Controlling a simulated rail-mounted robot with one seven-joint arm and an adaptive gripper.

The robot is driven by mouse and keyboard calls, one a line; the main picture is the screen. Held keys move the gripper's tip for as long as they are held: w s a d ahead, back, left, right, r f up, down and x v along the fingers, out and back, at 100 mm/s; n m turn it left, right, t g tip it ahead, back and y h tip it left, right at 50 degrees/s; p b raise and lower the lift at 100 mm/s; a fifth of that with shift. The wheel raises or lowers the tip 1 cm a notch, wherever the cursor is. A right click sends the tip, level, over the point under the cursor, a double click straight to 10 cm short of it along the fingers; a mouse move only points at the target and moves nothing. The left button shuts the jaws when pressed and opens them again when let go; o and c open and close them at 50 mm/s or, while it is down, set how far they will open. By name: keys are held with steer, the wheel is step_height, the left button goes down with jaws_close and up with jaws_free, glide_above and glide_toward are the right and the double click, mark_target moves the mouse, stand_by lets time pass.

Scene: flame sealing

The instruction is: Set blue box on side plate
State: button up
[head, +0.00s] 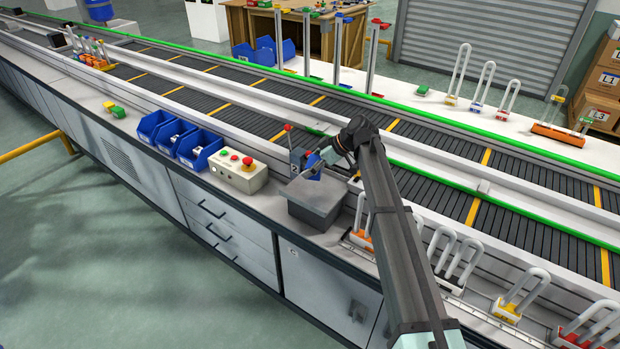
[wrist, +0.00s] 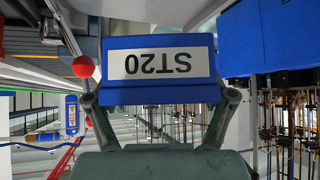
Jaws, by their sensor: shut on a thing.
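The blue box (wrist: 160,92) fills the middle of the wrist view, with a white label reading ST20 upside down. My gripper (head: 324,158) is shut on it, with one finger at each side in the wrist view. In the head view the blue box (head: 313,168) is small and partly hidden by my gripper. It is over or beside a grey block with a flat top, which looks like the side plate (head: 318,194). I cannot tell whether the box touches the plate.
A blue device with a red-knobbed lever (head: 288,127) stands close to the box; the red knob (wrist: 83,67) also shows in the wrist view. A control box (head: 239,172) with a red button and blue bins (head: 199,149) are to the left. White-looped padlocks (head: 458,262) stand to the right.

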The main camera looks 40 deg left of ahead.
steer(key=shift+f+p, duration=0.7)
steer(key=shift+f, duration=2.55)
steer(key=shift+f, duration=0.2)
steer(key=o, duration=1.1)
steer(key=shift+o, duration=0.2)
steer(key=shift+r, duration=0.1)
steer(key=shift+r, duration=0.15)
steer(key=b+v, duration=0.3)
steer(key=v, duration=0.9)
